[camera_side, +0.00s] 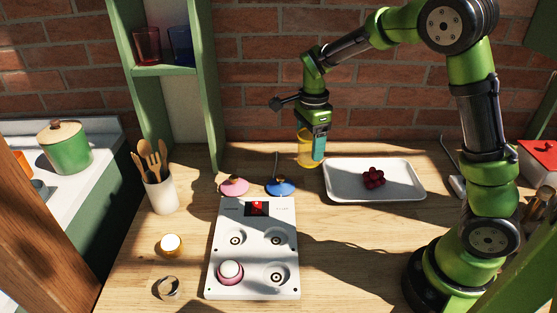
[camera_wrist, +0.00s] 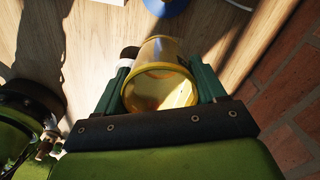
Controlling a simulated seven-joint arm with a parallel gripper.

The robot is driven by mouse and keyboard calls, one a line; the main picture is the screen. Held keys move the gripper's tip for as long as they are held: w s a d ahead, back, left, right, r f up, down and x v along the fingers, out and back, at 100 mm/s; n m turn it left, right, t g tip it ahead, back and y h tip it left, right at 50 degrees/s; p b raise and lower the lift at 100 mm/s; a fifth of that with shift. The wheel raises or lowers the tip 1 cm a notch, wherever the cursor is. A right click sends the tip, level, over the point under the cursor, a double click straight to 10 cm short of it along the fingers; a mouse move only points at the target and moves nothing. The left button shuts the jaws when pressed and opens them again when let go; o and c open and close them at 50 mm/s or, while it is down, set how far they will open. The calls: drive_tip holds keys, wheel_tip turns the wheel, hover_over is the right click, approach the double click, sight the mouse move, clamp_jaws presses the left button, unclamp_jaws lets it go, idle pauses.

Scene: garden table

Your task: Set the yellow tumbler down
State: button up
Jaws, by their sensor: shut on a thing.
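The yellow tumbler (camera_side: 304,148) is see-through and upright, at the back of the wooden table near the brick wall. My gripper (camera_side: 319,146) is shut on it, and its fingers cover the tumbler's right part in the side view. In the wrist view the tumbler (camera_wrist: 162,82) sits between the two green fingers of my gripper (camera_wrist: 160,90). Its round rim faces the camera and it looks empty. Its base appears at or very near the table top; I cannot tell whether it touches.
A white tray (camera_side: 345,191) with dark red berries stands right of the tumbler. A blue lid (camera_side: 281,188) and a pink lid (camera_side: 234,186) lie in front, beside the white hob panel (camera_side: 252,285). A utensil holder (camera_side: 160,192) stands left. The table (camera_side: 345,250) is clear at front centre.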

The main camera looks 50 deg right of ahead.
sight(309, 152)
wheel_tip(309, 152, down, 3)
drive_tip(key=shift+r, duration=0.2)
drive_tip(key=shift+w+f, duration=0.1)
drive_tip(key=shift+f, duration=0.25)
drive_tip(key=w, duration=0.5)
drive_tip(key=w+d+f, duration=0.1)
drive_tip(key=w, duration=0.4)
drive_tip(key=w+d, duration=0.1)
drive_tip(key=w, duration=0.4)
drive_tip(key=shift+w+f, duration=0.25)
drive_tip(key=shift+f, duration=1.85)
drive_tip(key=o, duration=1)
drive_tip(key=shift+f, duration=0.15)
drive_tip(key=shift+o, duration=0.2)
